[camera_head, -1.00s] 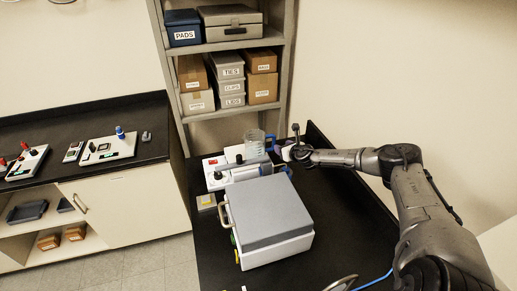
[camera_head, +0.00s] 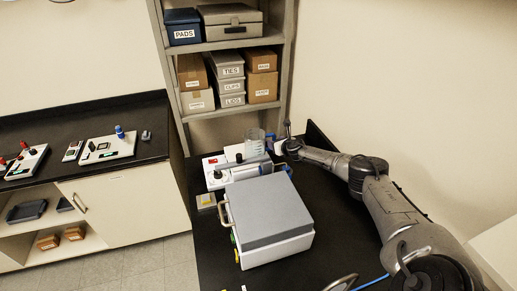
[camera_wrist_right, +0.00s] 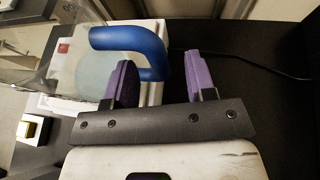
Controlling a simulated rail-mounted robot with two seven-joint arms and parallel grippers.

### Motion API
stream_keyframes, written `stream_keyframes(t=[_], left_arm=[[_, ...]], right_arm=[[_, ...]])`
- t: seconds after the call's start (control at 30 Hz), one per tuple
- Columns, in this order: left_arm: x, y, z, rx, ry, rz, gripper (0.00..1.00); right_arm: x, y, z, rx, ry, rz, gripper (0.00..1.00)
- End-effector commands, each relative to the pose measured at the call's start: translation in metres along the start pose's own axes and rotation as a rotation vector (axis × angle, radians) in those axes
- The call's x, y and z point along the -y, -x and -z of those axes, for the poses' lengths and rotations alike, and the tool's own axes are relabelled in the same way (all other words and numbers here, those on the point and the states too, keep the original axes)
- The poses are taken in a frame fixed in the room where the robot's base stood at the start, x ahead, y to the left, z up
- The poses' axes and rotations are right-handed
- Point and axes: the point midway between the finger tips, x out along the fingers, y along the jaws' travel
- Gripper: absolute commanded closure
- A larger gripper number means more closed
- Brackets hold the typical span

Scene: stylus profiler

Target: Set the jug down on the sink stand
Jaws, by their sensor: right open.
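The clear jug (camera_head: 254,144) stands at the back of the black bench, at or on the white apparatus (camera_head: 228,170). In the right wrist view its clear wall (camera_wrist_right: 75,45) and blue handle (camera_wrist_right: 130,40) show at upper left. My right gripper (camera_wrist_right: 158,82) has its two purple fingers spread apart. The handle's lower end appears between and just beyond the fingers; I cannot tell whether they touch. In the head view this gripper (camera_head: 277,147) is just right of the jug. I cannot tell which part is the sink stand. My left gripper is not in view.
A large grey-lidded white case (camera_head: 268,215) stands in front of the apparatus. A small yellow-topped block (camera_head: 206,200) lies to its left. A shelf unit (camera_head: 232,46) with boxes rises behind. The bench's right side has free black surface, with a blue cable near the front.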

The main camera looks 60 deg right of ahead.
Motion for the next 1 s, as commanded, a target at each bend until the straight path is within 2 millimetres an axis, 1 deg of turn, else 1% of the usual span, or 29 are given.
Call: stream_keyframes(t=[0.13,0.47,0.9,1.0], left_arm=[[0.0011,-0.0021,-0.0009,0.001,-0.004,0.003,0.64],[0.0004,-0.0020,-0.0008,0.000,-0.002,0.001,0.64],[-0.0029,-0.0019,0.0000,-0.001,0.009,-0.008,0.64],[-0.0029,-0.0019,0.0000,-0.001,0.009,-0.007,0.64]], right_arm=[[-0.0005,-0.0057,-0.0006,0.001,-0.001,-0.001,0.49],[-0.0005,-0.0065,-0.0006,0.000,0.000,-0.001,0.50],[-0.0003,-0.0064,-0.0006,0.000,0.000,-0.001,0.92],[-0.0003,-0.0064,-0.0006,0.000,0.000,-0.001,1.00]])
